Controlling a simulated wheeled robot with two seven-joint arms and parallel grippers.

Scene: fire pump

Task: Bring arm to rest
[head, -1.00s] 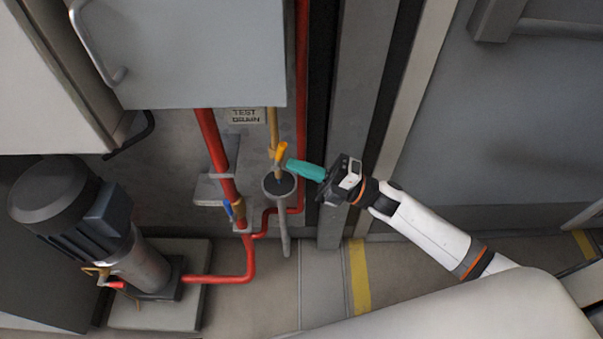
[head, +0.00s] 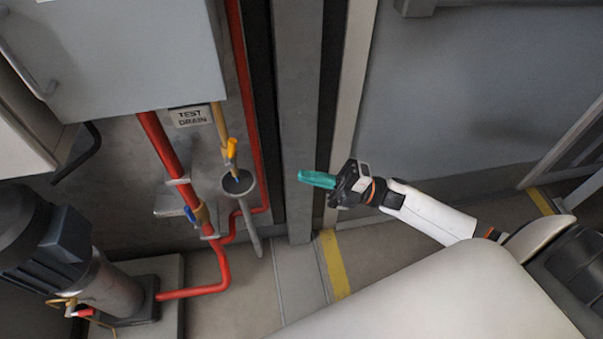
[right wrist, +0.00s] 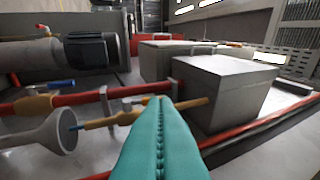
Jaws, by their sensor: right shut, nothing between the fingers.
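My right gripper (head: 318,179) has teal fingers that are shut with nothing between them. It is in the middle of the head view, in front of a grey vertical post and to the right of the test drain. Its closed fingers also fill the lower middle of the right wrist view (right wrist: 162,140). My right arm reaches in from the lower right of the head view. The left gripper is not in view.
The drain funnel (head: 240,182), with an orange-handled valve (head: 232,149) above it, stands left of the gripper. Red pipes (head: 161,146), a grey cabinet (head: 135,60) and a dark pump motor (head: 45,235) are further left. A grey wall panel (head: 460,100) is on the right.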

